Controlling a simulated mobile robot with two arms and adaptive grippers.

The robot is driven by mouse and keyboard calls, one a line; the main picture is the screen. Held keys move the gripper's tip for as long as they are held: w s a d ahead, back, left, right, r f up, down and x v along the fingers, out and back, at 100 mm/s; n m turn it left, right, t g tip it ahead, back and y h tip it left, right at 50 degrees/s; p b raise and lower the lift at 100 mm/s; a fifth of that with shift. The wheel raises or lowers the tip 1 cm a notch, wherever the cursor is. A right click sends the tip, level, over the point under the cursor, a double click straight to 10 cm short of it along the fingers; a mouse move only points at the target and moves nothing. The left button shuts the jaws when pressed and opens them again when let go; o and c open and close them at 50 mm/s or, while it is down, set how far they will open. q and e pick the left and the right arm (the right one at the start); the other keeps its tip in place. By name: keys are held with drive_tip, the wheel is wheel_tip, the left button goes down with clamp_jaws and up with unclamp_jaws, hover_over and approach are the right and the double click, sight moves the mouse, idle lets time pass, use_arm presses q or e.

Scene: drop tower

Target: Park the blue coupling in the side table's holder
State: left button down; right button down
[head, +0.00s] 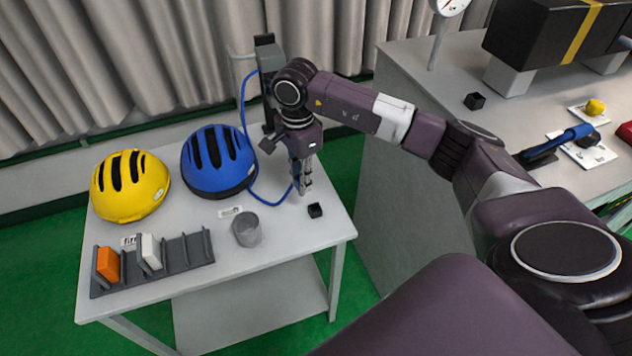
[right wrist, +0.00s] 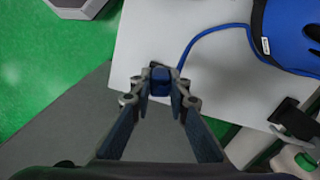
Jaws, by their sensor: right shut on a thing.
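My right gripper (head: 302,188) points down over the right part of the side table (head: 285,232). In the right wrist view my right gripper (right wrist: 160,88) is shut on the blue coupling (right wrist: 160,77), which sits between the fingertips. A blue hose (head: 262,198) loops across the table up to the gripper; it also shows in the right wrist view (right wrist: 205,37). A small black block (head: 315,210), possibly the holder, stands on the table just right of and in front of the fingertips. I cannot tell whether the coupling touches it. My left gripper is not in view.
On the table are a yellow helmet (head: 130,187), a blue helmet (head: 218,160), a grey cup (head: 246,230) and a grey rack (head: 187,250) with orange and white pieces. A dark post (head: 265,55) stands behind. A workbench (head: 420,75) is at right.

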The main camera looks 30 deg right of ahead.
drive_tip(key=shift+s+d+f+m+b, duration=0.15)
drive_tip(key=shift+d+f+m, duration=0.4)
drive_tip(key=shift+f, duration=0.35)
drive_tip(key=shift+s+d+f+m+b, duration=0.1)
drive_tip(key=shift+d+f+m, duration=0.45)
drive_tip(key=shift+f, duration=0.4)
drive_tip(key=shift+s+d+f+m+b, duration=0.15)
drive_tip(key=shift+d+f+m, duration=0.4)
drive_tip(key=shift+f, duration=0.35)
use_arm(q)
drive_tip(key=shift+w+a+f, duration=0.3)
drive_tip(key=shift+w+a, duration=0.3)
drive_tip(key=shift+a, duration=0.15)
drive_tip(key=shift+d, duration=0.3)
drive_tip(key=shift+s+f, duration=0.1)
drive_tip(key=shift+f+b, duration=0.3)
drive_tip(key=shift+b, duration=0.05)
use_arm(e)
drive_tip(key=shift+f, duration=0.3)
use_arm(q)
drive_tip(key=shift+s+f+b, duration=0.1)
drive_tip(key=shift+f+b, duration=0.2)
use_arm(e)
drive_tip(key=shift+f, duration=0.25)
